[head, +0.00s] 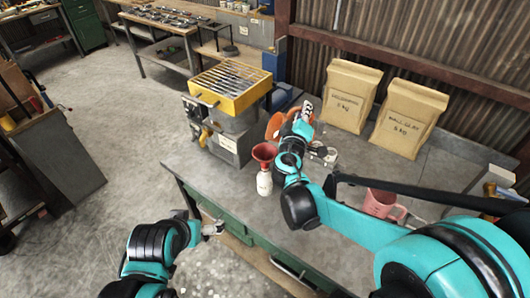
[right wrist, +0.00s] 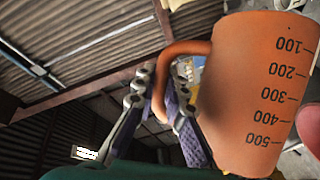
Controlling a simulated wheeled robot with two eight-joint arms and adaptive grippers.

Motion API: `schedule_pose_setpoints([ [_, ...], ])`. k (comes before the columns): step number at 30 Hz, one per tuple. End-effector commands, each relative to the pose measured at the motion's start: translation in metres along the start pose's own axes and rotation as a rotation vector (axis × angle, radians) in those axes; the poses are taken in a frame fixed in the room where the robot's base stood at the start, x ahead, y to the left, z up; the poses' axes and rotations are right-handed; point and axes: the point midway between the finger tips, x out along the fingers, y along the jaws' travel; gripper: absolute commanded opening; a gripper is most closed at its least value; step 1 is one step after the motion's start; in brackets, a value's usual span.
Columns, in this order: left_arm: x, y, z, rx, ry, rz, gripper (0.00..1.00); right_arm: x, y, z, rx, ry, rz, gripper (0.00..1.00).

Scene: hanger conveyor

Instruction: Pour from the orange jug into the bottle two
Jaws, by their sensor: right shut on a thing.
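The orange jug (head: 275,125) is in the middle of the head view, partly hidden behind my right gripper (head: 307,108). In the right wrist view the jug (right wrist: 245,90) fills the right side, with printed marks from 100 to 500. My right gripper (right wrist: 165,108) is shut on its handle (right wrist: 186,48). A small white bottle (head: 264,184) with a red funnel (head: 264,151) in its mouth stands upright on the bench, just left of my right forearm. Any number on it is unreadable. My left gripper (head: 212,228) is empty beside the bench's front edge; its opening is unclear.
A yellow-topped grill-like machine (head: 229,88) stands left of the bottle on the grey bench (head: 210,190). Two paper bags (head: 350,95) (head: 408,117) stand at the back. A pink mug (head: 381,204) is beside my right arm. Bench is clear in front of the machine.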

Motion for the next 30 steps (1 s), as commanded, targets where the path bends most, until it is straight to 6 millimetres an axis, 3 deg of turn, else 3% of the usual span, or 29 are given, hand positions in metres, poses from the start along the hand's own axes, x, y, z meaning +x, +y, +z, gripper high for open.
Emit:
schedule_pose_setpoints([
  [30,0.0087,0.0000,0.0062,0.000,0.000,0.000,1.00,-0.0032,-0.0051,-0.0055,-0.083,0.018,0.034,0.00],
])
